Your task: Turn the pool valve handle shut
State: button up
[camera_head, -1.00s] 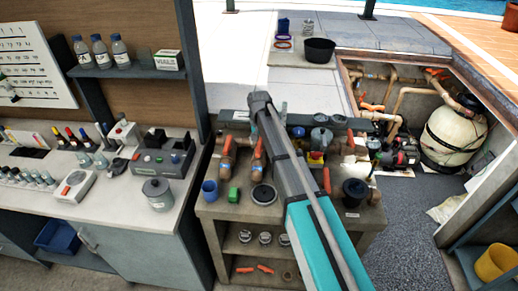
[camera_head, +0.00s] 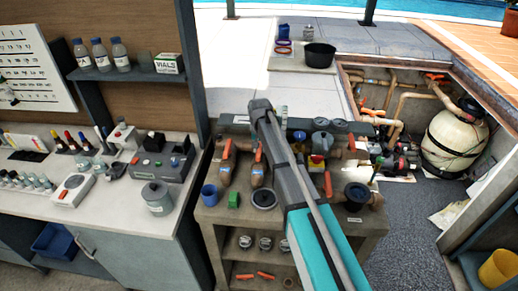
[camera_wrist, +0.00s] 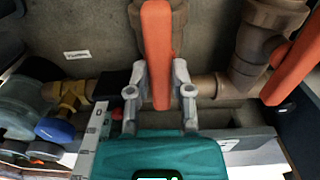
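In the wrist view, an orange lever handle (camera_wrist: 157,50) on a brown pipe valve runs down the middle of the picture. My gripper (camera_wrist: 160,72) has its two grey fingers on either side of it, with narrow gaps showing, so the fingers look apart. The handle's lower end lies between the fingers. A second orange handle (camera_wrist: 296,62) slants at the right. In the head view, my arm reaches over the bench and hides my gripper. Orange handles (camera_head: 227,148) and (camera_head: 327,183) show on the bench; I cannot tell which one is between my fingers.
In the wrist view, brass fittings (camera_wrist: 68,95) and a blue cap (camera_wrist: 55,130) are close at the left. In the head view, the bench (camera_head: 225,213) carries a blue cup (camera_head: 209,194) and a green block (camera_head: 234,200). A counter stands left; dark floor lies right.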

grip_shut()
jog(key=shift+m, duration=0.5)
jog(key=m, duration=0.3)
jog(key=shift+m, duration=0.3)
jog(key=m, duration=0.4)
jog(key=shift+m, duration=0.3)
jog(key=m, duration=0.8)
jog(key=shift+m, duration=0.4)
